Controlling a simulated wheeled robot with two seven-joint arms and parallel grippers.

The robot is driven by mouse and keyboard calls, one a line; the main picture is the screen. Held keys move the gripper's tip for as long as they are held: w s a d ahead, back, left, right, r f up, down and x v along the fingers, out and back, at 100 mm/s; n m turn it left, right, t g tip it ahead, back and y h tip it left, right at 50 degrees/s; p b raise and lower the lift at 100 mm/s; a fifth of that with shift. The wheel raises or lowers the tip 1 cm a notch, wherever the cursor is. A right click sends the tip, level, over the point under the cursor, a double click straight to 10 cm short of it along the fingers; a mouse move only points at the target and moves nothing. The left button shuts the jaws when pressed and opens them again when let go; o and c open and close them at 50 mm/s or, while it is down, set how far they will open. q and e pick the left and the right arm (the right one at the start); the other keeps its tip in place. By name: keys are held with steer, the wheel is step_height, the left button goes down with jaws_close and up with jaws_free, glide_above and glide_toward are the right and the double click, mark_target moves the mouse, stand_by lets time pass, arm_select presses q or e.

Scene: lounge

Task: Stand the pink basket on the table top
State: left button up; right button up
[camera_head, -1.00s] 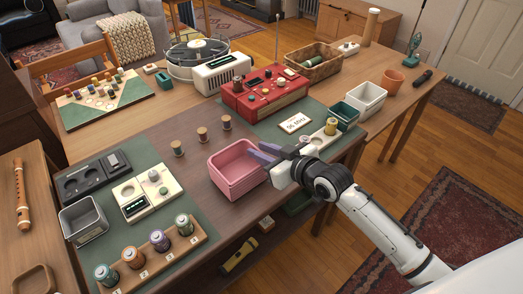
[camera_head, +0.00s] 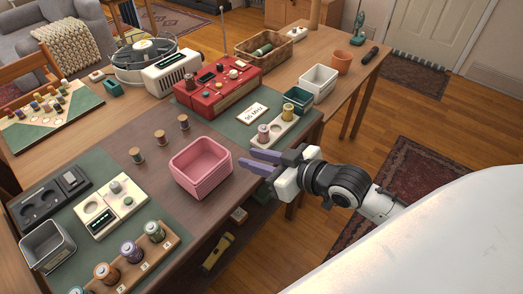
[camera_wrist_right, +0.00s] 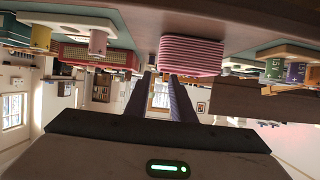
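The pink basket (camera_head: 188,181) stands upright and empty on the brown table top (camera_head: 128,182), near its front edge. Its ribbed side shows in the upside-down right wrist view (camera_wrist_right: 191,55). My right gripper (camera_head: 246,159) is just to the right of the basket, with its purple fingers pointing toward it. The fingers are apart with nothing between them, and a gap shows between them in the right wrist view (camera_wrist_right: 160,80). The gripper looks clear of the basket. My left gripper is not in view.
A red radio (camera_head: 218,87) stands behind the basket, and three spools (camera_head: 160,138) stand to its left. A cream tray with spools (camera_head: 280,128) lies behind my right gripper.

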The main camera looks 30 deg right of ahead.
steer(key=s+a+f+m+g+h, duration=0.1)
steer(key=s+a+f+g, duration=0.1)
steer(key=s+f, duration=0.6)
steer(key=s+a+f+g, duration=0.1)
steer(key=s+a+f, duration=0.2)
steer(key=s+f, duration=0.6)
step_height(320, 180, down, 5)
steer(key=shift+s+a+r+m+g+h, duration=0.15)
steer(key=shift+s+a+m+g+h, duration=0.05)
steer(key=shift+a+m+g+h, duration=0.2)
